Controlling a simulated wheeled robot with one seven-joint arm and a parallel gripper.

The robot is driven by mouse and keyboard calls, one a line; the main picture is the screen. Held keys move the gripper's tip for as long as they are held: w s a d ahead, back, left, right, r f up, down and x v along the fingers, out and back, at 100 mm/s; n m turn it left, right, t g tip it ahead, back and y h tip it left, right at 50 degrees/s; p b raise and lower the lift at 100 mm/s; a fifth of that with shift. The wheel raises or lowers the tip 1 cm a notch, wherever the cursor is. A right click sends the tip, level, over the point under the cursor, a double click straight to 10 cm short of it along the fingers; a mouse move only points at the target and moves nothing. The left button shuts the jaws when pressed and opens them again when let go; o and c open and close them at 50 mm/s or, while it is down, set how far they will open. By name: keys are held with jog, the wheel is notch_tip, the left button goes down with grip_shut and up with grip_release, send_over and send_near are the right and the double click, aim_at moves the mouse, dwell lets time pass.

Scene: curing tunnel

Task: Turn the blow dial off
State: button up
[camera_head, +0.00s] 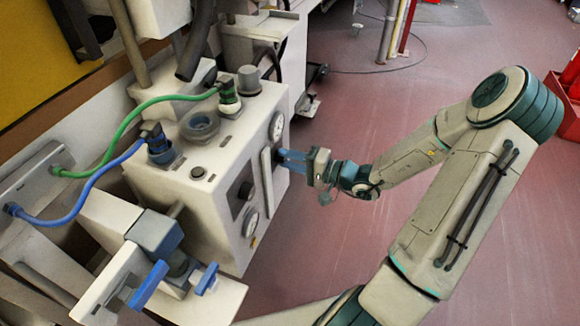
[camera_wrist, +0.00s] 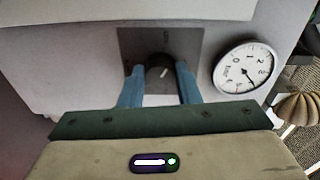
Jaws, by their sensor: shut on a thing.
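The dial (camera_wrist: 158,74) is a dark round knob with a short white mark, set on a dark grey plate (camera_wrist: 133,45) in the wrist view. The white mark is tilted a little to the right of upright. My gripper (camera_wrist: 160,84) has its two blue fingers on either side of the knob, shut on it. In the head view my gripper (camera_head: 283,159) reaches the front face of the pale machine (camera_head: 215,205) from the right, and the fingers hide the knob there. The lettering on the plate is too small to read.
A round white gauge (camera_wrist: 245,68) sits right of the knob in the wrist view. Green (camera_head: 130,120) and blue (camera_head: 80,196) hoses join the machine's top. Open red floor (camera_head: 345,130) lies right.

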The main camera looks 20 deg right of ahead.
jog(key=n+b, duration=0.2)
jog(key=b, duration=0.1)
jog(key=shift+s+f+n, duration=0.1)
jog(key=shift+f+n, duration=0.2)
jog(key=shift+n+b, duration=0.5)
jog(key=shift+b, duration=0.15)
jog(key=shift+r, duration=0.15)
jog(key=o, duration=1)
jog(key=shift+c, duration=0.2)
jog(key=p+v, duration=0.2)
jog(key=v, duration=1.1)
jog(key=shift+s+d, duration=0.25)
jog(key=shift+s, duration=0.05)
